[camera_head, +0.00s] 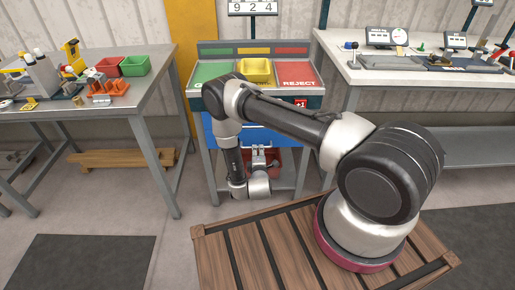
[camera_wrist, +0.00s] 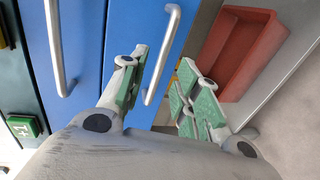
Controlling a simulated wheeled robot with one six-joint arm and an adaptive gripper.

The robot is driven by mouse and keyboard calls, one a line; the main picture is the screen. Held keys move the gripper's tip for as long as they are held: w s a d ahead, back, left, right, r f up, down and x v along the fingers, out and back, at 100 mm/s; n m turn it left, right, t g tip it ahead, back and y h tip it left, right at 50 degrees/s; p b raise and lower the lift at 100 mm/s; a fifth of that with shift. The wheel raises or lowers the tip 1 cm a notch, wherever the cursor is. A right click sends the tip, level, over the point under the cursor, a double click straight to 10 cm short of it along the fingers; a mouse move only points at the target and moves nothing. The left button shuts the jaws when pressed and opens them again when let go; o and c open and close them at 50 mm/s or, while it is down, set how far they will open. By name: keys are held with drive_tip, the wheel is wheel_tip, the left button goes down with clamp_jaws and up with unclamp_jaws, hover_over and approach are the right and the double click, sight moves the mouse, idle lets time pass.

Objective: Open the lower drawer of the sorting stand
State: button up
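The sorting stand (camera_head: 206,101) stands ahead, with blue drawers under its coloured top. In the wrist view, turned on its side, the upper drawer (camera_wrist: 88,25) is at left and the lower drawer (camera_wrist: 128,28) is beside it, toward the red bin. Both look shut. The lower drawer's handle (camera_wrist: 167,45) is a silver bar. My gripper (camera_wrist: 163,60) is open, its green-padded fingers on either side of this handle in the picture. I see no finger pressed on it; the depth is hard to judge. In the head view my gripper (camera_head: 261,156) is low before the stand, and my arm hides part of the drawers.
A red bin (camera_wrist: 236,45) sits on the stand's lower shelf, close to my right finger; it also shows in the head view (camera_head: 277,158). Workbenches stand at left (camera_head: 150,92) and right (camera_head: 350,75). A wooden pallet (camera_head: 240,255) lies on the floor in front.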

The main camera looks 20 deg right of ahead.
drive_tip(key=x, duration=0.5)
drive_tip(key=shift+w, duration=0.15)
drive_tip(key=shift+c, duration=0.2)
clamp_jaws()
